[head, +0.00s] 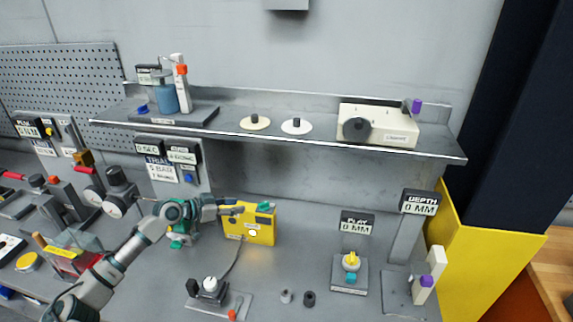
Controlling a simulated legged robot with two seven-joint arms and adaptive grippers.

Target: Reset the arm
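My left gripper (232,207) reaches in from the left over the bench, at the upper left corner of a yellow box (250,226) with a green part on top. The fingers look small and overlap the box edge, so I cannot tell whether they touch it or are open. A grey base with a dark knob and cable (209,288) lies on the bench in front of the box. A small stand with a yellow knob (351,262) is under the "PLAY 0 MM" display (357,223). My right gripper is not in view.
A metal shelf (290,140) spans above, holding a blue bottle (166,97), two discs and a cream box (379,125). A white post with a purple knob (430,275) stands at right under the "DEPTH 0 MM" display (419,203). Gauges and tools crowd the left.

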